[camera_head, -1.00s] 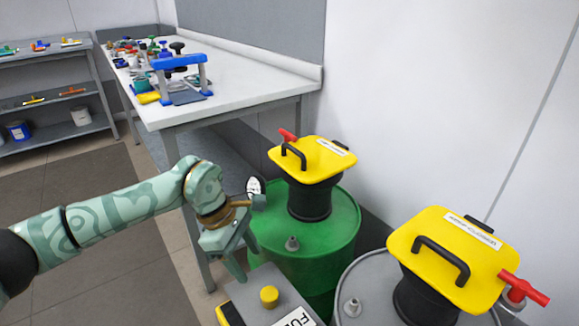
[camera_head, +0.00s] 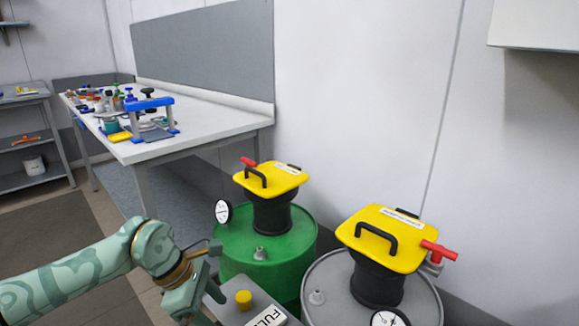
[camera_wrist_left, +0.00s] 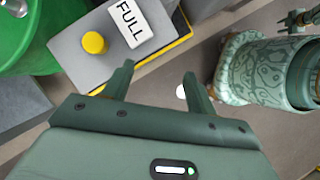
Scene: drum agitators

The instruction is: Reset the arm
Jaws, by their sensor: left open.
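My left gripper (camera_head: 208,295) hangs low at the bottom left of the head view, its arm reaching in from the left. Its two fingers (camera_wrist_left: 158,74) stand apart in the left wrist view, with nothing between them. It is beside the grey box with a yellow button (camera_head: 243,299) and a FULL label, in front of the green drum (camera_head: 290,262). The box also shows ahead of the fingers in the left wrist view (camera_wrist_left: 75,58).
A grey drum (camera_head: 425,297) stands right of the green one. Both carry black necks and yellow handled lids (camera_head: 270,180). The right lid has a red handle beside it. A white workbench (camera_head: 215,117) with tools stands behind, shelves (camera_head: 30,150) at far left. A pale wall closes the right.

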